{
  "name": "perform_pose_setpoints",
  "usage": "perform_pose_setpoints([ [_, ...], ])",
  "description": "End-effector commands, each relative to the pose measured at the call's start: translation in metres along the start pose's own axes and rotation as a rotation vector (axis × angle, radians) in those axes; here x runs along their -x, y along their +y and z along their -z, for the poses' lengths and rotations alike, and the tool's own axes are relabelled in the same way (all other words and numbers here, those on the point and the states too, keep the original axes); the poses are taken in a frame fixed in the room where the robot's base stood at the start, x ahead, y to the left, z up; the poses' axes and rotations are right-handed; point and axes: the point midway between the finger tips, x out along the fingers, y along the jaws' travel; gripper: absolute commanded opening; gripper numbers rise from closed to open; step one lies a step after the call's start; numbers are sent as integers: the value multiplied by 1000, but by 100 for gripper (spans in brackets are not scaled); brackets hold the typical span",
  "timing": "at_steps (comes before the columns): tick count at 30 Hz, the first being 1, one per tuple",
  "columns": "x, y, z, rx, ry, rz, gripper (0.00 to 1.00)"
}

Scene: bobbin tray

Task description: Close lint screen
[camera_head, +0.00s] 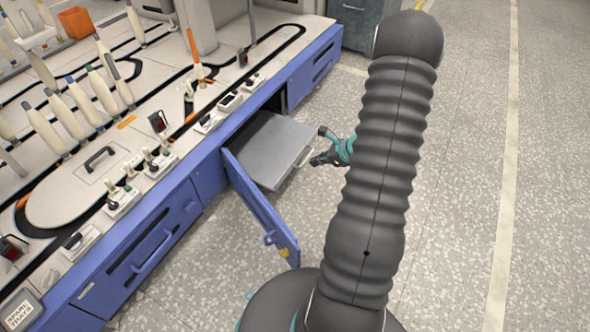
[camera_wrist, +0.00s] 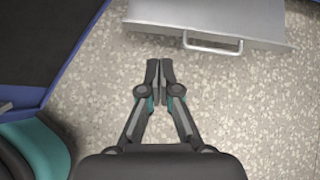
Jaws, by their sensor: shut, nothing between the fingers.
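The lint screen (camera_head: 271,148) is a flat grey metal drawer that sticks out of the blue machine front, pulled out over the floor. Its front edge and bar handle show in the wrist view, where the grey screen (camera_wrist: 209,14) spans the top and the handle (camera_wrist: 212,49) faces my gripper. My gripper (camera_wrist: 159,66) is shut and empty, a little short of the screen's front and left of the handle, apart from both. In the head view my gripper (camera_head: 325,146) is just right of the screen's front edge, partly hidden by my arm.
A blue door (camera_head: 262,208) stands swung open beside the screen, on its near side. The machine's top (camera_head: 75,195) carries several bobbins and small devices. Speckled floor (camera_head: 465,150) is free to the right. A grey cabinet (camera_head: 357,22) stands at the back.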

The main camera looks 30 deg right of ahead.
Motion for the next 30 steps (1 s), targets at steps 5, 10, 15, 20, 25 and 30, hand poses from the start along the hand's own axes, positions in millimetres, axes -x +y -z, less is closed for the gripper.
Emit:
perform_pose_setpoints([
  [5,-11,-8,36,-129,-4,37,0],
  [10,-21,-10,42,-152,-6,44,0],
  [15,-47,-10,43,-149,-5,40,0],
  [20,-77,-11,43,-148,-4,40,0],
  [25,-108,-13,42,-149,-5,41,0],
  [30,-127,-16,27,-145,-6,41,0],
])
